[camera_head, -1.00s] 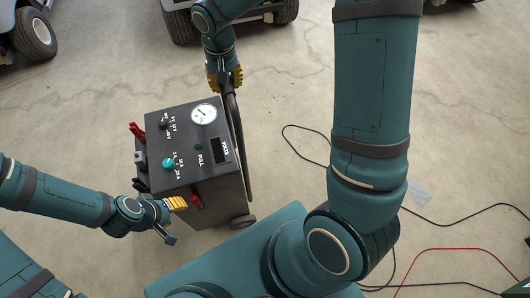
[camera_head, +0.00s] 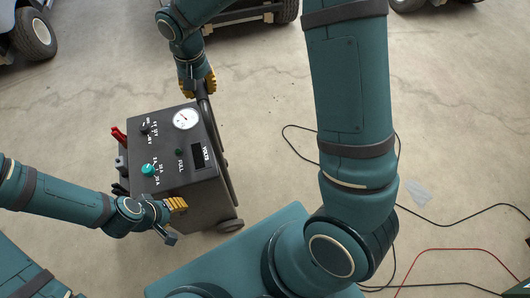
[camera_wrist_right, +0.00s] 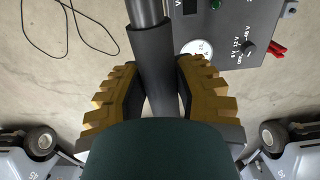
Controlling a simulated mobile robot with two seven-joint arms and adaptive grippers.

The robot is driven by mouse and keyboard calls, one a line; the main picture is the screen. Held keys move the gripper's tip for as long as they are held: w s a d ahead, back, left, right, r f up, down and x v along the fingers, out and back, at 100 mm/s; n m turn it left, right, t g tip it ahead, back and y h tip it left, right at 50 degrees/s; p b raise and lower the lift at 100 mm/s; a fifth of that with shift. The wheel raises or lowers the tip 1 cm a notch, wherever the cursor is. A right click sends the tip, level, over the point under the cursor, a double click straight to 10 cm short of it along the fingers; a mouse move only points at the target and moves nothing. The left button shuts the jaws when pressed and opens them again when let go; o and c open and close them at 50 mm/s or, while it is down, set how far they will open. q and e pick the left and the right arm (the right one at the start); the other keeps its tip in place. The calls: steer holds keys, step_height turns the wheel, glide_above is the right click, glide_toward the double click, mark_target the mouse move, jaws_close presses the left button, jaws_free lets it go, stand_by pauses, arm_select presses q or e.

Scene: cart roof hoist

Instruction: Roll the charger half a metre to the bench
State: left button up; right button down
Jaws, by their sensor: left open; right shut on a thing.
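The charger (camera_head: 190,195) is a dark grey box on small wheels, with a round gauge, a teal knob and red clamps on its left side. It stands upright on the floor and also shows in the right wrist view (camera_wrist_right: 232,30). My right gripper (camera_head: 199,84) is shut on the charger's handle (camera_head: 215,140), a black bar along its right side; the right wrist view shows the yellow fingers (camera_wrist_right: 160,95) on both sides of the padded bar (camera_wrist_right: 158,60). My left gripper (camera_head: 172,222) is open, close to the charger's near side. I cannot tell whether it touches. No bench is recognisable.
Vehicles with black tyres (camera_head: 35,36) stand along the far edge. A black cable (camera_head: 455,222) and a red cable (camera_head: 450,250) lie on the floor at the right. A clear scrap (camera_head: 417,192) lies there too.

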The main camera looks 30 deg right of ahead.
stand_by(0.3)
steer(key=shift+w+a, duration=0.15)
steer(key=shift+a, duration=0.55)
steer(key=w+a, duration=0.2)
steer(key=a, duration=0.6)
steer(key=shift+a+p, duration=0.25)
steer(key=shift+p, duration=0.15)
